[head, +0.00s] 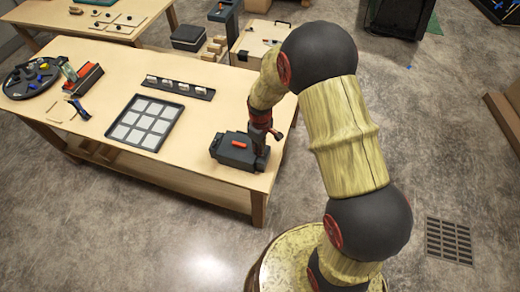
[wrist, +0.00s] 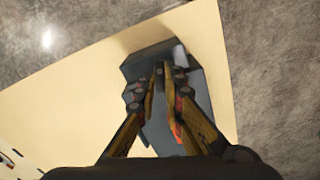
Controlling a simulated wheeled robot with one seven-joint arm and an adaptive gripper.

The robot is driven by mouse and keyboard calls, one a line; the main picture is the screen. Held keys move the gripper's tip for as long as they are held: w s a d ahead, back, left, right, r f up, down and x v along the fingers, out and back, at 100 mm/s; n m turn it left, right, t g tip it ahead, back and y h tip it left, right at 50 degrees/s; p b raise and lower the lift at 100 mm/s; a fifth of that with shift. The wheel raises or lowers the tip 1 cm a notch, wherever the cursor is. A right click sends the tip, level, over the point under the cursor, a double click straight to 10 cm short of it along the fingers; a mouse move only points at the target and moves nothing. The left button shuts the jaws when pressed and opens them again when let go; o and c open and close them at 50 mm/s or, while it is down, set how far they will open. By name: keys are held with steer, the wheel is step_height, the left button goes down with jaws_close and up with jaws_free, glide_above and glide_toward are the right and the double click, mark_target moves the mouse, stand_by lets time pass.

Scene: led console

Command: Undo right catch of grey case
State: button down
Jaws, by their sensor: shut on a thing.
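The grey case (head: 230,152) sits at the near right corner of the wooden table, with an orange-red piece on its top. My gripper (head: 262,148) reaches down at the case's right end. In the wrist view the case (wrist: 148,58) lies beneath the gripper (wrist: 165,68), whose fingertips are close together over one end of it. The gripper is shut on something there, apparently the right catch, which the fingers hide. I cannot tell whether the catch is fastened. The lid looks closed.
The table (head: 215,120) also bears a dark tray with pale squares (head: 143,122), a narrow rack (head: 178,87), a red-and-dark holder (head: 84,79) and a round dark tray (head: 30,82). The table's right edge is close to the case. Bare tabletop lies left of the case.

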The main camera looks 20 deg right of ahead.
steer(key=m, duration=0.3)
steer(key=shift+w+d+m, duration=0.1)
steer(key=shift+d+m, duration=0.1)
steer(key=shift+m, duration=0.2)
steer(key=m, duration=0.3)
steer(key=shift+d+m+b, duration=0.15)
steer(key=shift+m+b, duration=0.15)
steer(key=shift+b, duration=0.05)
steer(key=m, duration=0.3)
steer(key=shift+d+m, duration=0.15)
steer(key=shift+m, duration=0.15)
steer(key=shift+d+m, duration=0.15)
steer(key=shift+m, duration=1.45)
steer(key=c, duration=1.9)
jaws_free()
steer(key=shift+r, duration=0.1)
